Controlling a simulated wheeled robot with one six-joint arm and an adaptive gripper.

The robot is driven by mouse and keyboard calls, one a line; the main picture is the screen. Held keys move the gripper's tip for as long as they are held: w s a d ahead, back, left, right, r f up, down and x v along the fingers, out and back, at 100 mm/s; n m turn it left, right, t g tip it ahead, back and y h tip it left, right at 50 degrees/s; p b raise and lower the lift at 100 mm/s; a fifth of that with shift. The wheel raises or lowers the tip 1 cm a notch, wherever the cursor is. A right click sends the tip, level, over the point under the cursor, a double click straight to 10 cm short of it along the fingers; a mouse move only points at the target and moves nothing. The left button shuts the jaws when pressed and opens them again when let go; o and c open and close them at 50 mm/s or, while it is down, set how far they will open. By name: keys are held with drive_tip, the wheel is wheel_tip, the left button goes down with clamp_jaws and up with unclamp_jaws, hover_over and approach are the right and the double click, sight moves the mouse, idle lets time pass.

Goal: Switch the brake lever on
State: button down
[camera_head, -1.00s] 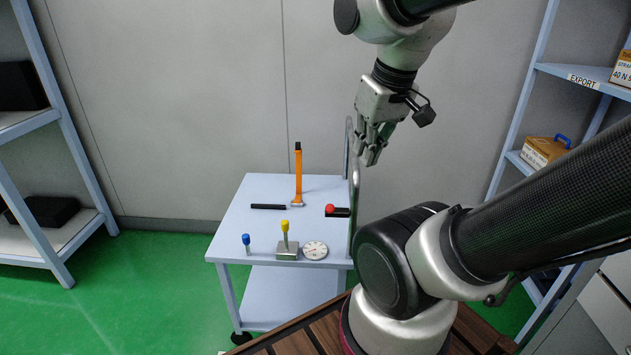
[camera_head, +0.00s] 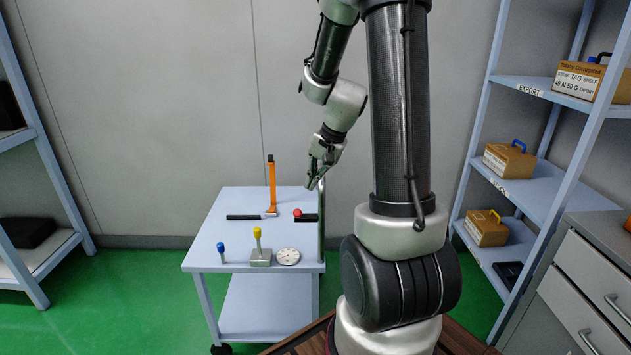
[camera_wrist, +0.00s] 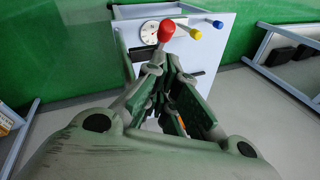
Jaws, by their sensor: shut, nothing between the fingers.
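Several levers stand on a pale blue cart (camera_head: 232,207); no label shows which is the brake lever. A tall orange lever with a black top (camera_head: 272,188) stands upright at the back. A red-knobbed lever (camera_head: 298,213) with a black base is at the right. A yellow-knobbed lever (camera_head: 257,240) stands on a grey block, and a blue-knobbed one (camera_head: 221,248) is at the front left. My gripper (camera_head: 312,184) is shut and empty, above the cart's right side, apart from the levers. In the wrist view the red knob (camera_wrist: 166,31) shows just beyond my fingertips (camera_wrist: 167,60).
A round white dial (camera_head: 288,257) sits at the cart's front. A metal rail (camera_head: 321,225) rises along its right edge. Shelves stand left (camera_head: 48,160) and right (camera_head: 548,205), the right ones holding boxes. A grey wall is behind; green floor is open at the left.

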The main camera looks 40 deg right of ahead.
sight(298, 214)
drive_tip(key=x, duration=0.7)
drive_tip(key=shift+s+a+f, duration=0.45)
drive_tip(key=shift+s+a, duration=0.05)
drive_tip(key=shift+s, duration=0.2)
